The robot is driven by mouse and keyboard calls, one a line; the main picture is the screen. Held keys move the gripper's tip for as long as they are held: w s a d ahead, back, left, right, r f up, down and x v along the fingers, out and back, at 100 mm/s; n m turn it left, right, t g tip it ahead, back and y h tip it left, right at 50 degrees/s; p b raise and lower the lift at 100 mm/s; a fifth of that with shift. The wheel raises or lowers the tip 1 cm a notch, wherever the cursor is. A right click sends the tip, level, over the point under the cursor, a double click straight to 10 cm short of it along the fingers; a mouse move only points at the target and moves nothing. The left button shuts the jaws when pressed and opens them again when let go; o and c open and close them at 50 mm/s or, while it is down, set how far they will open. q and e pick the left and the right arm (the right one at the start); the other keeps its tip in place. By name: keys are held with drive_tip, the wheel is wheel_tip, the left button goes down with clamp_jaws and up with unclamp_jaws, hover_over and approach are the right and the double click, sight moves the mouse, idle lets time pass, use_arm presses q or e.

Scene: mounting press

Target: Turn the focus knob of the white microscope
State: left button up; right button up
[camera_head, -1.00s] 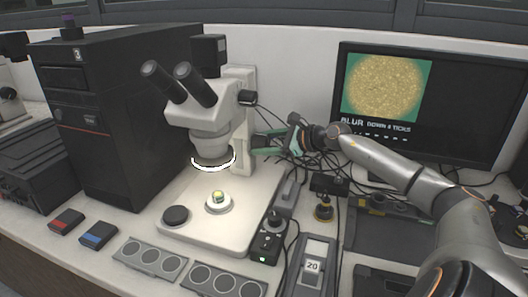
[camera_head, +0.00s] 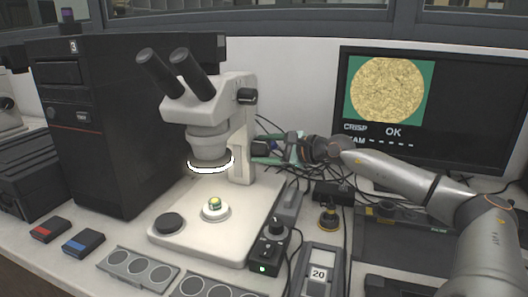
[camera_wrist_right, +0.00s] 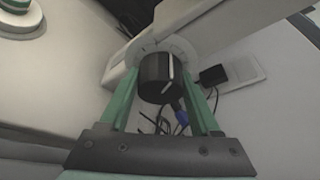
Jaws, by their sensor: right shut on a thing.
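The white microscope (camera_head: 241,128) stands on its pale base with two black eyepieces and a lit ring under its head. A small sample on a white disc (camera_head: 215,208) sits on the base below the ring. My right gripper (camera_head: 277,148) reaches in from the right to the side of the microscope's column. In the right wrist view, its green fingers stand on both sides of the black focus knob (camera_wrist_right: 160,78), which has a white line on it. The right gripper is shut on this knob. My left gripper is not in view.
A black tower (camera_head: 125,135) stands left of the microscope. A control box with a knob (camera_head: 271,250), cables and grey trays (camera_head: 137,271) crowd the front.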

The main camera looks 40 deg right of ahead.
drive_tip(key=o, duration=1.4)
drive_tip(key=shift+s, duration=0.1)
